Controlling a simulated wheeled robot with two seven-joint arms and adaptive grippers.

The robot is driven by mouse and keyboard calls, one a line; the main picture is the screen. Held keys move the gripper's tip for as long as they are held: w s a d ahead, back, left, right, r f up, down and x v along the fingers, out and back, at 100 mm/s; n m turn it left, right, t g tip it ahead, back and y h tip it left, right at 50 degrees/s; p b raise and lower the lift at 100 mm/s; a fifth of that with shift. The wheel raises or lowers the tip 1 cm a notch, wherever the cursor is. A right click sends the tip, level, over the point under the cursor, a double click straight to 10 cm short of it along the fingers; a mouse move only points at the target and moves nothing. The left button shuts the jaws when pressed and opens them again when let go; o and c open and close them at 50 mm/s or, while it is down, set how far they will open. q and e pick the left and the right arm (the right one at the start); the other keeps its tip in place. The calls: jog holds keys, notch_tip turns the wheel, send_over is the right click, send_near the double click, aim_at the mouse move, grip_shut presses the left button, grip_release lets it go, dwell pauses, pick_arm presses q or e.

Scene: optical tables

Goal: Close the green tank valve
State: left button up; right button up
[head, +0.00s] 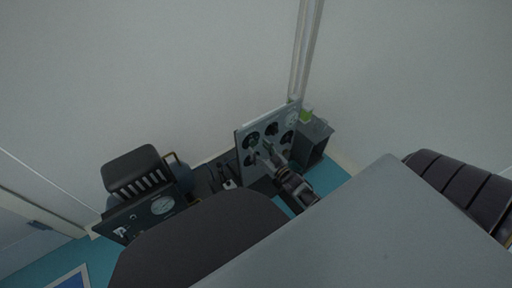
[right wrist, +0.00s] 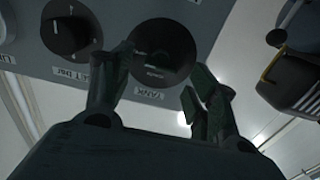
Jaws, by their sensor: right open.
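A grey upright panel (head: 278,118) with several dark round knobs stands right of centre in the head view. In the right wrist view, a dark round tank valve knob (right wrist: 165,54) sits on the panel face, with an upside-down "TANK" label below it; its green colour is hard to make out. My right gripper (head: 264,152) is at the panel's front. In the right wrist view, my right gripper (right wrist: 160,75) is open, its fingertips on either side of the knob's lower part. I cannot tell whether they touch it. My left gripper is out of view.
Another dark knob (right wrist: 68,30) is left of the tank knob in the right wrist view. A grey open-fronted box (head: 316,140) stands right of the panel, with a green item (head: 306,115) near its top. Dark equipment (head: 140,172) with a gauge stands at left.

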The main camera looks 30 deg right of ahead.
aim_at(254, 144)
jog(key=shift+w+a+b, duration=0.1)
jog(key=shift+w+b, duration=0.3)
jog(key=shift+w, duration=1)
jog(key=shift+c, duration=0.3)
jog(key=c, duration=1)
